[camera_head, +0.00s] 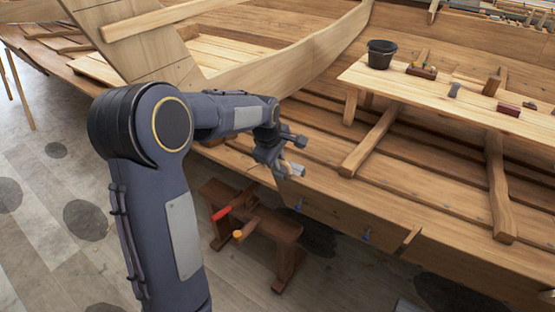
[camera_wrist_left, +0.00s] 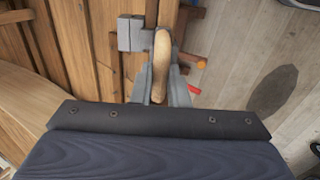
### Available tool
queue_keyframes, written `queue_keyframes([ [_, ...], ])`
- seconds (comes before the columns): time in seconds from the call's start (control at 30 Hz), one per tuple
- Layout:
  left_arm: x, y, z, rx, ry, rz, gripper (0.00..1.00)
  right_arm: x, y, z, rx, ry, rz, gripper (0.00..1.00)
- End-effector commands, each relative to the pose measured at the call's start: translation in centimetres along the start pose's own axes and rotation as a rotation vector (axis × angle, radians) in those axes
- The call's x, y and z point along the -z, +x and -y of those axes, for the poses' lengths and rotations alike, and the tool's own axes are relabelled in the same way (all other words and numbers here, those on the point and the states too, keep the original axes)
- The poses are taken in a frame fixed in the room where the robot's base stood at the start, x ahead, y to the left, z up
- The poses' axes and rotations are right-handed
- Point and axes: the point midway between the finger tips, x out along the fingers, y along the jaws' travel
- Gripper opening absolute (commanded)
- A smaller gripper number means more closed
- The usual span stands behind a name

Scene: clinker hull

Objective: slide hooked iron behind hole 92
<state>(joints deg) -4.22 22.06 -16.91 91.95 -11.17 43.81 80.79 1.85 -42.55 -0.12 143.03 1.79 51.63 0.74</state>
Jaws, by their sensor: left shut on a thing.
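My left gripper (camera_head: 280,166) is at the outer edge of the hull planking, above a low brown trestle. It is shut on a tool that I take to be the hooked iron, with a tan wooden handle (camera_wrist_left: 161,62). The handle stands between the fingers in the left wrist view. A grey metal block (camera_wrist_left: 130,33) shows beside the handle's far end; I cannot tell if it belongs to the tool. The hull planking (camera_head: 340,205) lies just right of the gripper. Hole 92 cannot be made out. My right gripper is not in view.
A low trestle (camera_head: 285,229) with red-handled (camera_head: 222,212) and orange-handled tools stands below the gripper. Small blue-grey fittings (camera_head: 366,234) sit along the plank edge. A plank bench (camera_head: 440,92) inside the hull carries a black bucket (camera_head: 381,54) and several tools. The floor at left is clear.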

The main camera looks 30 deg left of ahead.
Motion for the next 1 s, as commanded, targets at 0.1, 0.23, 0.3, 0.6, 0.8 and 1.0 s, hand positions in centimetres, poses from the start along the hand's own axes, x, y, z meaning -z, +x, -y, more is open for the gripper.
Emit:
queue_keyframes([
  [0.1, -0.6, -0.1, -0.1, -0.002, 0.001, 0.001, 0.0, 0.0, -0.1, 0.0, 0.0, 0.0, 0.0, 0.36],
  [0.23, -1.6, -0.1, -0.1, -0.001, 0.003, 0.002, 0.0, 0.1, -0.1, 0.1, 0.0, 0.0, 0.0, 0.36],
  [0.3, -2.1, -0.1, -0.1, -0.001, 0.003, 0.002, 0.0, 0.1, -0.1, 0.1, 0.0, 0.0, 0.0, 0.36],
  [0.6, -4.3, 0.0, 0.0, 0.002, 0.003, 0.003, 0.0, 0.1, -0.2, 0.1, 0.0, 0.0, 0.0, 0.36],
  [0.8, -5.4, 0.0, 0.1, 0.003, 0.002, 0.002, 0.0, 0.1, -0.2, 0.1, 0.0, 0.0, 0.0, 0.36],
  [1.0, -5.6, 0.0, 0.1, 0.003, 0.0, 0.002, 0.0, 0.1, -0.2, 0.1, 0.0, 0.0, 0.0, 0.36],
])
